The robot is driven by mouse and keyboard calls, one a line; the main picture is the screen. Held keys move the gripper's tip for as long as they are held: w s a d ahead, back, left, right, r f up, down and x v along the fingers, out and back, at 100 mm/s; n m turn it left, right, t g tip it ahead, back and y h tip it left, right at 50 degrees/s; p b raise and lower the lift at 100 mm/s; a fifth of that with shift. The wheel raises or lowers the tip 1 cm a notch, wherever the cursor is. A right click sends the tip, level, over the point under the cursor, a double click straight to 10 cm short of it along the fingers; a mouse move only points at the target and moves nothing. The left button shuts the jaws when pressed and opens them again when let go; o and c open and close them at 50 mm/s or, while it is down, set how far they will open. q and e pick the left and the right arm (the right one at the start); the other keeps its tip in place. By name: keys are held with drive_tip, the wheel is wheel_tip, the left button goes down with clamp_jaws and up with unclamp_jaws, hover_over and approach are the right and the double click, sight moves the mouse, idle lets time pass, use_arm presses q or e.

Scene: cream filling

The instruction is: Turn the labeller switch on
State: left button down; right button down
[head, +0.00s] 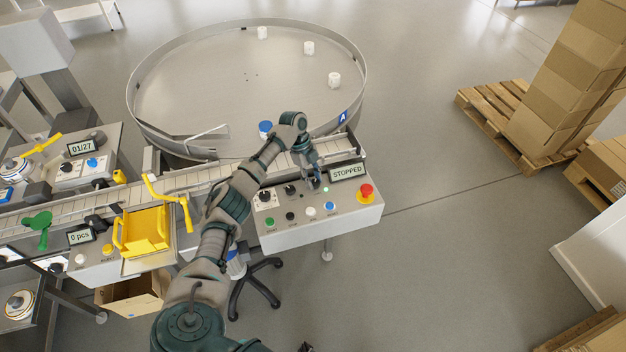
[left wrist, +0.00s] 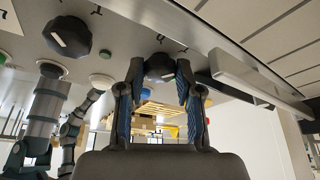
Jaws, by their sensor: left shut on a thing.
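My left gripper (head: 314,184) reaches down onto the right part of a grey control panel (head: 300,232). In the left wrist view its two fingers (left wrist: 160,82) are closed around a black rotary knob (left wrist: 159,67) with a pale pointer mark. In the head view the gripper hides that knob. A larger black knob (left wrist: 69,37) stands apart from the fingers in the wrist view. The panel's display (head: 347,172) reads STOPPED, and a small green lamp (head: 326,189) is lit beside the gripper. I cannot read the labels at the knobs. My right gripper is out of view.
A red emergency button (head: 366,191) stands right of the gripper. Green (head: 269,222), black, white and blue buttons line the panel's front. A conveyor (head: 215,176) and a large round table (head: 235,85) lie behind. Open floor is at the right, before pallets of boxes.

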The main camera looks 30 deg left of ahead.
use_arm(q)
drive_tip(key=shift+w+r, duration=0.1)
drive_tip(key=c, duration=0.8)
unclamp_jaws()
drive_tip(key=shift+a+r, duration=0.1)
drive_tip(key=shift+r, duration=0.15)
drive_tip(key=v, duration=1.1)
drive_tip(key=shift+w, duration=0.25)
drive_tip(key=shift+r, duration=0.15)
